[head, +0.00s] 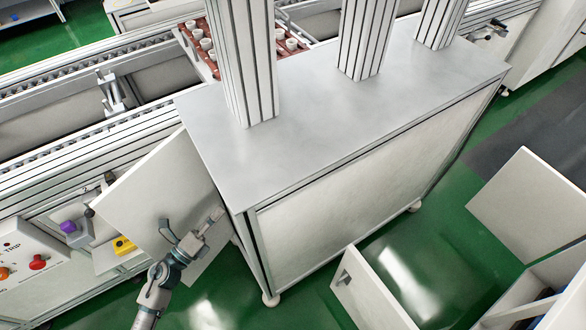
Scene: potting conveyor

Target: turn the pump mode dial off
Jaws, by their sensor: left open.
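No dial that I can make out as the pump mode dial shows in the head view. My left gripper (213,217) reaches up from the lower left. It is open, with nothing seen between its fingers. It is in front of an open white cabinet door (160,190), near the left end of the metal-topped cabinet (340,115). The inside of the cabinet behind the door edge is hidden. My right gripper is not in view.
A control panel (50,252) with a red button (38,262) stands at the lower left. Beside it are a purple knob (68,227) and a yellow box (123,245). A conveyor (60,120) runs behind. Green floor (420,255) lies between.

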